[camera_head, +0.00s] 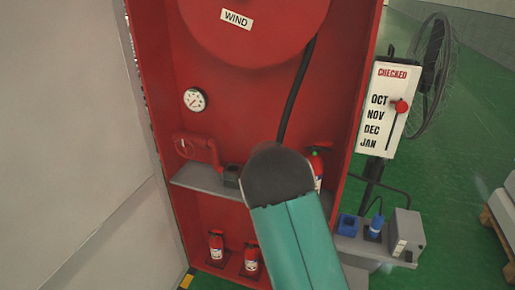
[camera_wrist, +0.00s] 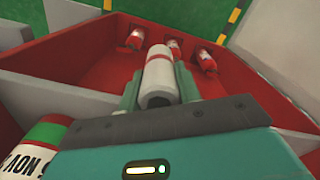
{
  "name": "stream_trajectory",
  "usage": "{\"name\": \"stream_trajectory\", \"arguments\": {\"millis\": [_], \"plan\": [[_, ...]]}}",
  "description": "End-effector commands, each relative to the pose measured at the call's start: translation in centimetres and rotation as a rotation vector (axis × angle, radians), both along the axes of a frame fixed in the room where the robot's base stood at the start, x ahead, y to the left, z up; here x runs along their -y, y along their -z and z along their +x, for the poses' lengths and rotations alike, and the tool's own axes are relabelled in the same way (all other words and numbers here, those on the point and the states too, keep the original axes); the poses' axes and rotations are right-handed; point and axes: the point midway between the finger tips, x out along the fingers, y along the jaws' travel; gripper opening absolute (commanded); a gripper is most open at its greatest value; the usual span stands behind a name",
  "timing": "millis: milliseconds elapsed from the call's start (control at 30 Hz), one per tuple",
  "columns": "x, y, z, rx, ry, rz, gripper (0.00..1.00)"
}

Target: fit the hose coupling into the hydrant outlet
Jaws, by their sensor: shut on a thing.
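My gripper (camera_wrist: 158,82) is shut on a white cylinder with red bands, apparently the hose coupling (camera_wrist: 159,68), in the wrist view. The cylinder lies between the two teal fingers, with a dark hollow end towards the camera. In the head view my teal arm hides the fingers and the cylinder. A bent red pipe, apparently the hydrant outlet (camera_head: 203,149), is fixed in the red cabinet at left of my arm. Its lower end comes down close to a small dark block (camera_head: 231,176) on the grey shelf. I cannot tell the gap between cylinder and outlet.
The red cabinet (camera_head: 342,95) holds a reel with a black hose (camera_head: 296,92), a gauge (camera_head: 195,99), a grey shelf (camera_head: 205,183) and extinguishers (camera_head: 216,245). A CHECKED board (camera_head: 384,105) and a grey box (camera_head: 406,232) stand at right. A pale wall fills the left.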

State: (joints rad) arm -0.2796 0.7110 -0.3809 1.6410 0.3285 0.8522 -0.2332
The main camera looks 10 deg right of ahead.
Motion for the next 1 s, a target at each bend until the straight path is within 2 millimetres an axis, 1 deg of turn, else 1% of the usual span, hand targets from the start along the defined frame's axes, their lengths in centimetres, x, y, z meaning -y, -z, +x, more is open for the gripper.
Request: {"name": "stream_trajectory", "arguments": {"millis": [400,467,600,700,800,1000], "plan": [[-0.4,0.1,0.0,0.000,-0.006,0.000,0.02],[-0.3,0.8,-0.5,-0.003,-0.005,0.001,0.02],[-0.3,4.0,-3.0,-0.005,-0.003,0.002,0.02],[-0.2,5.7,-4.5,-0.002,-0.002,0.001,0.02],[-0.2,6.2,-4.9,0.001,-0.002,0.000,0.02],[-0.3,6.2,-4.9,0.001,-0.004,0.000,0.02]]}}
